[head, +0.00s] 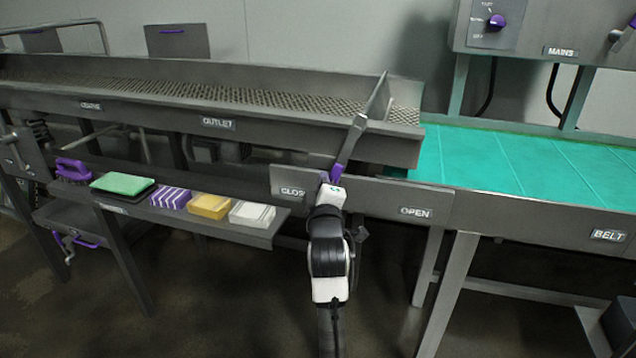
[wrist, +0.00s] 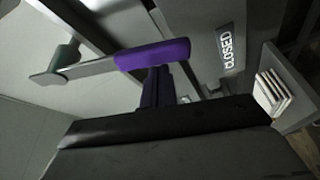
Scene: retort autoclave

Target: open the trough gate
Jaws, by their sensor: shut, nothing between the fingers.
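The trough gate (head: 376,98) is a grey plate standing up at an angle across the trough near its right end. Its grey lever (head: 350,141) hangs down the trough's front to a purple handle (head: 336,173), just right of the CLOSED label (head: 292,192). The OPEN label (head: 415,212) is farther right. In the wrist view the purple handle (wrist: 152,53) joins the grey lever, which runs left to a round pivot (wrist: 65,56). My gripper (head: 334,184) is at the handle's lower end. Its shut fingers (wrist: 155,86) reach the handle's edge without enclosing it; contact is unclear.
A shelf (head: 262,234) left of my gripper carries a purple brush (head: 74,171), a green pad (head: 122,183) and several coloured blocks. The teal belt (head: 530,165) lies to the right. The panel front between the handle and the OPEN label looks clear.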

